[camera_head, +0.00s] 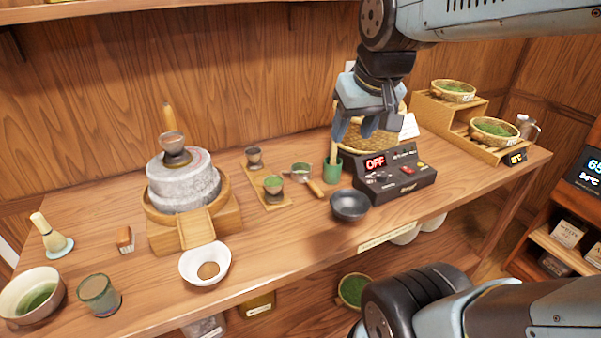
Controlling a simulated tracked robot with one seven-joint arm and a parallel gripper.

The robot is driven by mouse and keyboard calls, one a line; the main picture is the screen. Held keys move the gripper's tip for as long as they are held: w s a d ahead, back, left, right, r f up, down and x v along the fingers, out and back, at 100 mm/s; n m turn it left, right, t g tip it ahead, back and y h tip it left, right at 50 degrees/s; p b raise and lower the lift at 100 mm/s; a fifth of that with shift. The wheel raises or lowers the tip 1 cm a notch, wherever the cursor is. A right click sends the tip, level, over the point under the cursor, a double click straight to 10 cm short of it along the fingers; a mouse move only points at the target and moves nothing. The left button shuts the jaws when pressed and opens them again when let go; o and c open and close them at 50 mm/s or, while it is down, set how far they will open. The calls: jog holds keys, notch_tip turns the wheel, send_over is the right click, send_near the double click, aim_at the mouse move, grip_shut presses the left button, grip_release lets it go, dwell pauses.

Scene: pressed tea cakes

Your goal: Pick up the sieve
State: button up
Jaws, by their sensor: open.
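What looks like the sieve (302,172) is a small round strainer with green powder in it and a short wooden handle (316,188) pointing to the front right. It lies on the wooden counter, left of the green cup with a wooden tool. My gripper (355,133) is open and empty, pointing down above and to the right of the sieve, apart from it. It hangs in front of a woven basket (378,141) and hides part of it.
A black device reading OFF (397,175) sits below my gripper. A green cup (332,168) and a dark bowl (349,205) stand near the sieve. A stone mill (183,187) stands to the left. Baskets (494,131) sit on a stepped stand at right.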

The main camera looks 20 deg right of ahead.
jog(key=w+f+n+g, duration=0.1)
jog(key=w+f+g, duration=0.3)
jog(key=w, duration=0.8)
jog(key=n+g, duration=0.1)
send_over(312, 184)
jog(key=f, duration=1.9)
jog(key=shift+s+a+f, duration=0.2)
jog(key=shift+s+f, duration=0.2)
jog(key=f, duration=0.2)
jog(key=w+f, duration=0.1)
jog(key=f, duration=0.1)
jog(key=shift+d, duration=0.3)
jog(key=shift+f, duration=0.65)
grip_shut()
